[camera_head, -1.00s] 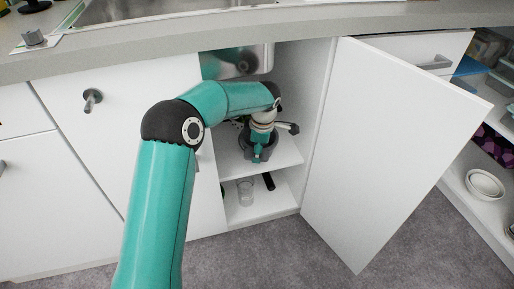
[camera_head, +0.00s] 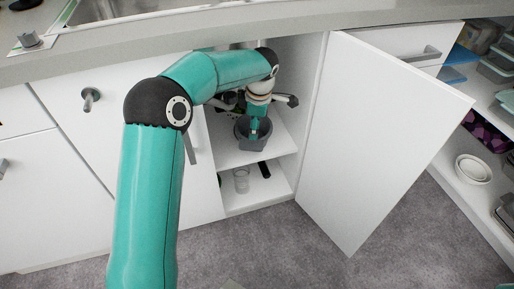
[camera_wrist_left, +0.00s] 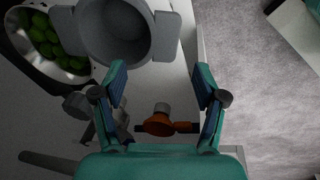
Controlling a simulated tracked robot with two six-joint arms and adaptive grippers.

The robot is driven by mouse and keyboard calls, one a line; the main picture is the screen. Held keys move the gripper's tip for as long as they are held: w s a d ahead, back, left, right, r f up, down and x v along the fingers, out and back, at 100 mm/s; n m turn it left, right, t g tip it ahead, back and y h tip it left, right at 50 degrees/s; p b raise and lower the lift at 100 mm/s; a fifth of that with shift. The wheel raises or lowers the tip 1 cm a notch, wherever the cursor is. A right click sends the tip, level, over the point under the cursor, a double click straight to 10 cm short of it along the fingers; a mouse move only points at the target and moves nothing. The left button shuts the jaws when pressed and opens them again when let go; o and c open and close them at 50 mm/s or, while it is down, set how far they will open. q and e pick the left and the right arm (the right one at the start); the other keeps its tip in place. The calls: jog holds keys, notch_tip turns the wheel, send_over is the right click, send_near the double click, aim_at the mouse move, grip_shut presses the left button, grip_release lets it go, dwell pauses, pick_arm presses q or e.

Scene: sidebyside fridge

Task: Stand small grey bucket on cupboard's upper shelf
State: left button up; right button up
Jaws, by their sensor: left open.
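The small grey bucket (camera_head: 253,141) looks upright on the cupboard's upper shelf (camera_head: 277,148), near its front. In the left wrist view the bucket (camera_wrist_left: 127,32) shows its round opening and two side tabs, just beyond my fingertips. My left gripper (camera_head: 257,124) reaches into the cupboard above the bucket and partly covers it in the head view. In the wrist view the left gripper (camera_wrist_left: 160,82) is open, its fingers spread with nothing held between them. My right gripper is not in view.
A metal bowl with green items (camera_wrist_left: 45,40) stands close beside the bucket. A clear glass (camera_head: 241,180) and a dark object (camera_head: 264,170) are on the lower shelf. The open white door (camera_head: 385,135) bounds the right. An orange part (camera_wrist_left: 160,123) shows beneath the gripper.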

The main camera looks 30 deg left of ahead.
pick_arm(q)
jog(key=s+d+f+m+h, duration=0.2)
jog(key=s+d+f+m, duration=0.3)
jog(key=f, duration=0.4)
jog(key=s+d+f+m+h, duration=0.2)
jog(key=d+f+m, duration=0.3)
jog(key=d+f, duration=0.35)
jog(key=s+d+f+m, duration=0.2)
jog(key=s+f+m, duration=0.1)
jog(key=s, duration=0.4)
jog(key=s+d+f+m+h, duration=0.1)
jog(key=s+d+f+m, duration=0.2)
jog(key=s, duration=0.3)
jog(key=s+d+f+m, duration=0.2)
jog(key=s+f+m, duration=0.2)
jog(key=s, duration=0.3)
jog(key=shift+s+d+f+m+g+h, duration=0.2)
jog(key=shift+s+d+m+g+h, duration=0.15)
jog(key=shift+m, duration=0.45)
jog(key=shift+a+r, duration=0.1)
